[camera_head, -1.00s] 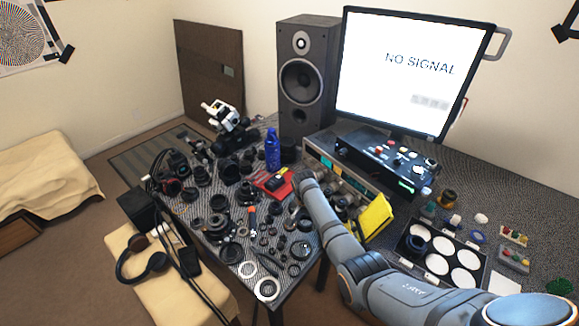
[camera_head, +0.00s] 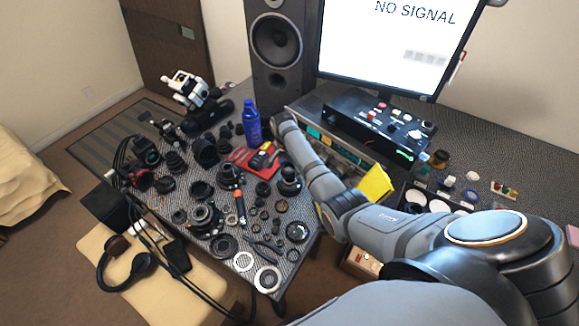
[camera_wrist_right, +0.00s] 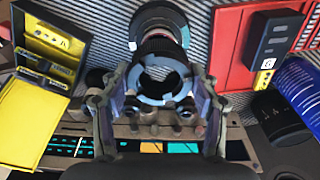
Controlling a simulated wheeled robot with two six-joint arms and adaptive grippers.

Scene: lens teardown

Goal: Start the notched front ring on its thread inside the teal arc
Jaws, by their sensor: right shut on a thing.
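My right gripper (camera_wrist_right: 155,88) is shut on the notched front ring (camera_wrist_right: 158,101), a dark ring with pale grey notched segments. The ring is between the two fingers in the right wrist view. Just beyond it is a dark lens barrel (camera_wrist_right: 160,17) with a small teal mark (camera_wrist_right: 185,36) on its rim. The ring overlaps the near part of the barrel in this view; I cannot tell whether they touch. In the head view a lens barrel (camera_head: 290,182) stands below the end of my right arm, whose fingers are not clear there. My left gripper is not in view.
The red tray (camera_wrist_right: 232,50) with a black box lies right of the gripper, with the blue bottle (camera_wrist_right: 305,85) close by. A yellow-lined case (camera_wrist_right: 40,110) is at left. A bench instrument (camera_head: 335,155) stands behind. Many loose lens parts crowd the table.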

